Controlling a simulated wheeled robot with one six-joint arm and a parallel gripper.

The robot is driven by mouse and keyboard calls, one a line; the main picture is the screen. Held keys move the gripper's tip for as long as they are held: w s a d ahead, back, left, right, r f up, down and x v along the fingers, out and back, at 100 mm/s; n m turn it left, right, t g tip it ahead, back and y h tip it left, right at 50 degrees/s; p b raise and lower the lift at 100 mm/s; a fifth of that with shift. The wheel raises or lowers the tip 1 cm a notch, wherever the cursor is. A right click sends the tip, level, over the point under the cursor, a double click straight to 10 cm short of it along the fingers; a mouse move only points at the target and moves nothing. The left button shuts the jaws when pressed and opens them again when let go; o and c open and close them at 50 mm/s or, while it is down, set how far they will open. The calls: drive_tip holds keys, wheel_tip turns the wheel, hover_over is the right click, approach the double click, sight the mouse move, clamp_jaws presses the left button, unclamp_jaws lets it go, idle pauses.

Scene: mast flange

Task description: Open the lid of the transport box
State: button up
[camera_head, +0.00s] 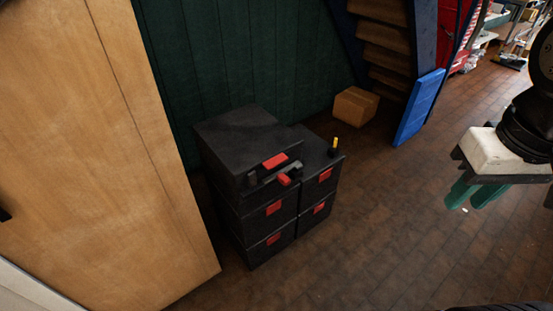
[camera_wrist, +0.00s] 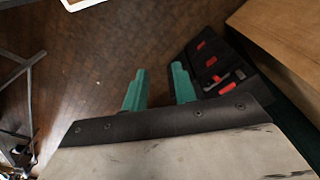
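The transport box is probably the black box (camera_head: 247,145) with a red latch (camera_head: 275,160) at the top of a stack of black boxes with red latches. Its lid looks closed in the head view. My gripper (camera_head: 464,197) has green fingers and hangs at the right of the head view, well apart from the stack. In the wrist view the fingers (camera_wrist: 159,88) stand apart with nothing between them. Part of the stack (camera_wrist: 208,62) shows beyond the right finger.
A tool with a red part (camera_head: 287,179) and a yellow-topped item (camera_head: 335,145) lie on the lower right stack. A wooden panel (camera_head: 110,160) stands close on the left. A cardboard box (camera_head: 355,107) and blue panel (camera_head: 418,110) are behind. Brick floor (camera_head: 400,220) is clear between stack and gripper.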

drive_tip(key=o, duration=0.5)
drive_tip(key=shift+w+a+f, duration=0.1)
drive_tip(key=shift+w+f, duration=0.05)
drive_tip(key=shift+f, duration=0.3)
drive_tip(key=o, duration=1)
drive_tip(key=w+f+g, duration=0.1)
drive_tip(key=f+g, duration=0.1)
drive_tip(key=f, duration=0.1)
drive_tip(key=w+f+g, duration=0.1)
drive_tip(key=shift+w+a+f+n, duration=0.25)
drive_tip(key=shift+w+a+n, duration=0.1)
drive_tip(key=shift+n, duration=0.05)
drive_tip(key=n+t+y, duration=0.7)
drive_tip(key=t+y, duration=0.4)
drive_tip(key=t, duration=0.5)
approach(279, 164)
drive_tip(key=x, duration=0.2)
drive_tip(key=shift+x, duration=3.8)
